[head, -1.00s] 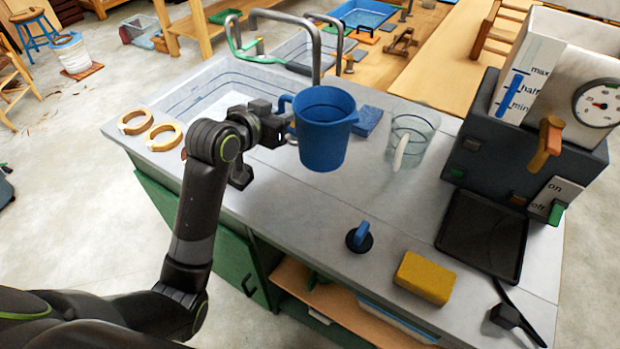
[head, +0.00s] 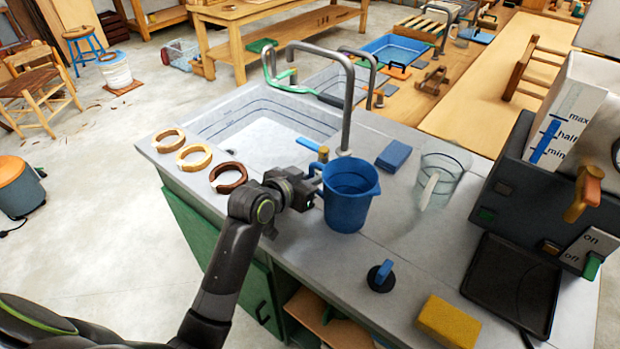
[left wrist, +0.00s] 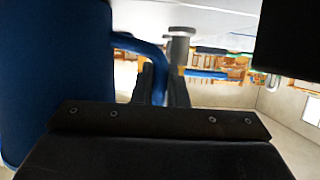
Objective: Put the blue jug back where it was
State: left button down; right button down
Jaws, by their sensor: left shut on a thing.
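The blue jug (head: 348,205) is upright at the front of the sink counter (head: 300,260), right of the basin. My left gripper (head: 309,190) comes from the left and is shut on the jug's handle. In the left wrist view the jug (left wrist: 50,80) fills the left side, and its handle (left wrist: 157,62) runs down between the fingers (left wrist: 160,88). The jug's base looks at or close to the counter top; I cannot tell whether it touches. My right gripper is not in view.
A clear jug (head: 442,180) and a blue sponge (head: 394,155) are right of the blue jug. A black plug (head: 381,276) and yellow sponge (head: 448,322) lie in front. The tap (head: 346,100) rises behind. Rings, including a dark brown one (head: 229,177), line the left counter edge.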

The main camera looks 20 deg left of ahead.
pick_arm(q)
jog(key=c, duration=1.4)
grip_release()
jog(key=shift+c, duration=0.2)
jog(key=v, duration=1.2)
jog(key=shift+r, duration=0.15)
